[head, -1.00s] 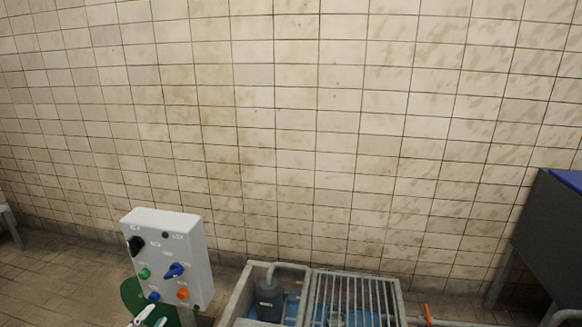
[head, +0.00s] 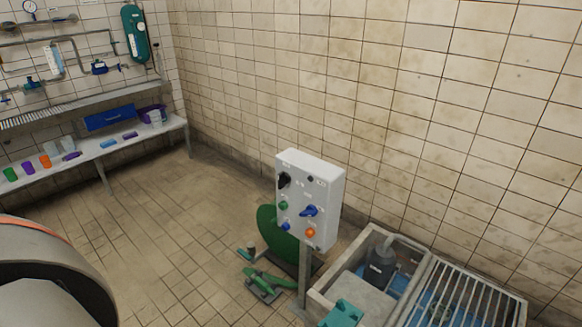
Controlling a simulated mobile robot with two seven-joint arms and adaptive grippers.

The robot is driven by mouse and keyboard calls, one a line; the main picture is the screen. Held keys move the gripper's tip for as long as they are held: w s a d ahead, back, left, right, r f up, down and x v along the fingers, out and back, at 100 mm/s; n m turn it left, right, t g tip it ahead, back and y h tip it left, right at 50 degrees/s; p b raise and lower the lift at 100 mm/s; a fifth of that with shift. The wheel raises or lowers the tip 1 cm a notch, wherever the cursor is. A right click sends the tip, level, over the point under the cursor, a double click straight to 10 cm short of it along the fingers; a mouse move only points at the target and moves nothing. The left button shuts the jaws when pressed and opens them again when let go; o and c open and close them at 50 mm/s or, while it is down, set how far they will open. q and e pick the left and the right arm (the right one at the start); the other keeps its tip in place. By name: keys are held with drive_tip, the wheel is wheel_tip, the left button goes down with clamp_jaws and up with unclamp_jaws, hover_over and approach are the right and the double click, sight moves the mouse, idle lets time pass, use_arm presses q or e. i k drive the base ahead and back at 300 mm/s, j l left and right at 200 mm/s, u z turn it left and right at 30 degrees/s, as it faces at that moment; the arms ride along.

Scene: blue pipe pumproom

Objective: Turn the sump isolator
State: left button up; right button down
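A light grey control box (head: 322,178) stands on a post beside the sump pit. A black rotary handle (head: 284,181) is at its upper left and a blue rotary handle (head: 309,211) is right of its middle. Green (head: 283,206), blue (head: 286,226) and orange (head: 310,232) round controls are also on its face. The labels are too small to read, so I cannot tell which control is the sump isolator. The blue handle looks tilted. Neither of my grippers is in the head view.
The sump pit (head: 318,299) holds a grey pump (head: 380,268) and has a metal grate (head: 468,297). A green disc (head: 276,235) and a green tool-like object (head: 263,284) are behind and beside the post. A bench (head: 97,153) stands far left. Tiled floor between is open.

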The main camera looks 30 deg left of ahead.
sight(283, 177)
drive_tip(key=u, duration=1.05)
